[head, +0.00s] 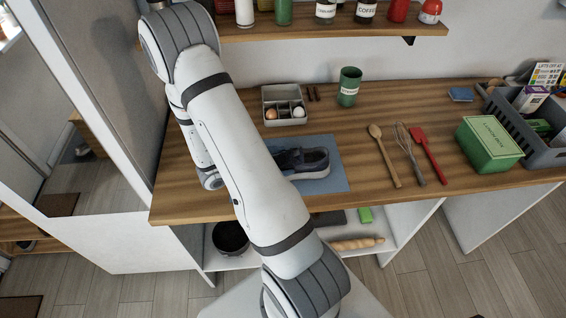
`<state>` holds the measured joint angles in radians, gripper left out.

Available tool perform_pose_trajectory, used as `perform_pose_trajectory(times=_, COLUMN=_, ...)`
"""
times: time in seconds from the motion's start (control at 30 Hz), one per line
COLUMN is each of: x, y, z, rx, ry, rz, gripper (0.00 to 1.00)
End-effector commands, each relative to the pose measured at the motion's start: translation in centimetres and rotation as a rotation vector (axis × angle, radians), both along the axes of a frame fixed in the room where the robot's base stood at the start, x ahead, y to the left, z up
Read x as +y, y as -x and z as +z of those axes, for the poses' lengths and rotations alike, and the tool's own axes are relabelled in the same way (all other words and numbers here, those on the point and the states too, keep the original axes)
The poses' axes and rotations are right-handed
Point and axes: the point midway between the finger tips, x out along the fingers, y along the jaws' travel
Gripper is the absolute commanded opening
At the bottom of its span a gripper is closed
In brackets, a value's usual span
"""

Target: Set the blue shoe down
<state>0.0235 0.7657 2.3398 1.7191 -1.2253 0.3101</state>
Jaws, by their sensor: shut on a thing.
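The blue shoe (304,163) is dark navy with a pale sole. It is over the blue mat (335,180) on the wooden counter, toe to the right. Its left end is partly hidden behind my arm. I cannot tell whether its sole touches the mat. My arm crosses the middle of the view, and my wrist shows just left of the mat. My gripper is hidden behind my arm, so its fingers and their contact with the shoe do not show.
A grey divided tray (284,104) with eggs and a green canister (349,87) stand behind the mat. A wooden spoon (384,155), a whisk (409,153) and a red spatula (429,155) lie right. Beyond are a green box (489,142) and a grey crate (541,155). A shelf (320,27) hangs above.

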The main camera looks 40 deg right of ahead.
Motion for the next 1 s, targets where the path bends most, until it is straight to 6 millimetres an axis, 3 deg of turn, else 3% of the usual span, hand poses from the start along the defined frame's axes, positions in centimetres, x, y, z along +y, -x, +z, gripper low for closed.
perform_pose_trajectory(times=0.7, x=0.0, y=-0.1, z=8.3, rx=-0.006, ry=0.003, rz=-0.001, gripper=0.26)
perform_pose_trajectory(times=1.0, x=0.0, y=0.0, z=9.6, rx=-0.002, ry=0.001, rz=-0.001, gripper=0.26)
